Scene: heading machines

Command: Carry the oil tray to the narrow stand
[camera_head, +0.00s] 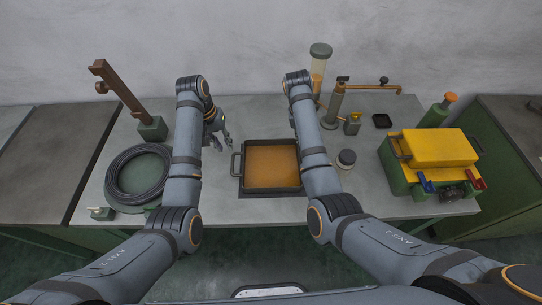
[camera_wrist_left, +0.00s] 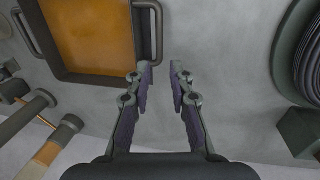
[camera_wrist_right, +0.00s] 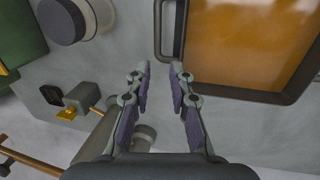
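The oil tray (camera_head: 271,189) is a dark square pan of orange oil in the middle of the bench, with a handle on each side. My left gripper (camera_head: 222,143) is open and empty, left of the tray. In the left wrist view its fingertips (camera_wrist_left: 161,75) are just short of one tray handle (camera_wrist_left: 156,32). My right gripper is hidden behind its arm in the head view. In the right wrist view it is open and empty (camera_wrist_right: 160,72), its fingertips just short of the other handle (camera_wrist_right: 164,35). I cannot identify the narrow stand.
A coiled black hose (camera_head: 112,175) and a brown-armed post (camera_head: 120,90) are on the left. A dark jar (camera_head: 346,160), a tall cylinder (camera_head: 319,70), a pipe fixture (camera_head: 333,105) and a yellow-topped green box (camera_head: 437,148) are on the right. Dark-topped benches flank both sides.

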